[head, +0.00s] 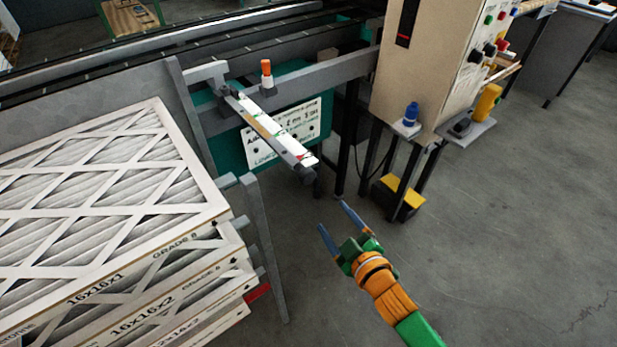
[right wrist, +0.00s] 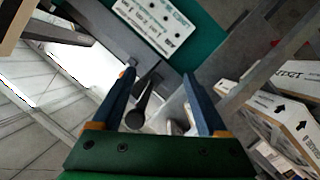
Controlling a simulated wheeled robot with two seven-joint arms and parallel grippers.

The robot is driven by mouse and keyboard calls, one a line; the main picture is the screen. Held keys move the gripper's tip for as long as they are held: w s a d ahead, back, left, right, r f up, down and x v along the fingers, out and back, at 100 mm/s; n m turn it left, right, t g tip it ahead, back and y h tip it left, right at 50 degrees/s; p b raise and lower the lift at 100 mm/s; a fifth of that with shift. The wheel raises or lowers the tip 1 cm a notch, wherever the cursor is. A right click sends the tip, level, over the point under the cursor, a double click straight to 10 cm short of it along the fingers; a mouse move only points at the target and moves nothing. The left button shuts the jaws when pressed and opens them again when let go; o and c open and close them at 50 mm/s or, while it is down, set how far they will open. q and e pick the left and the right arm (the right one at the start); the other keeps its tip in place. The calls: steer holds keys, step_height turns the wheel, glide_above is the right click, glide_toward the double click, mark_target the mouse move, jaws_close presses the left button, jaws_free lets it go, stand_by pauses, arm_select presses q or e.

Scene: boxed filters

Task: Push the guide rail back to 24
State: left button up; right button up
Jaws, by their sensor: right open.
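A grey guide rail (head: 335,67) runs across behind a scale bar (head: 268,128) that sticks out toward me, with white, yellow and green markings. Its numbers are too small to read. An orange-capped knob (head: 266,75) stands upright near the bar's far end, beside the rail. My right gripper (head: 333,216) is open and empty, in the air in front of and to the right of the bar's near end, apart from it. In the right wrist view, a dark rounded handle-like part (right wrist: 137,116) shows between the open fingers (right wrist: 160,78); contact cannot be told. My left gripper is out of view.
Stacked boxed filters (head: 110,215) fill the left, beside a grey post (head: 262,235). A white sign (head: 290,130) hangs on a teal panel behind the scale bar. A beige control cabinet (head: 425,65) stands right. The floor (head: 480,240) at right is clear.

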mark_target(309, 180)
steer(key=a+r+y, duration=0.1)
steer(key=r, duration=0.2)
steer(key=a+r+n+t+y, duration=0.1)
steer(key=r, duration=0.2)
steer(key=a+r+n, duration=0.1)
steer(key=r, duration=0.2)
steer(key=shift+s+a+r+t+y, duration=0.1)
steer(key=shift+a+r+t+y, duration=0.2)
steer(key=shift+t+y, duration=0.1)
steer(key=x, duration=0.6)
steer(key=shift+w+f, duration=0.15)
steer(key=shift+w, duration=0.1)
steer(key=shift+s, duration=0.1)
jaws_close()
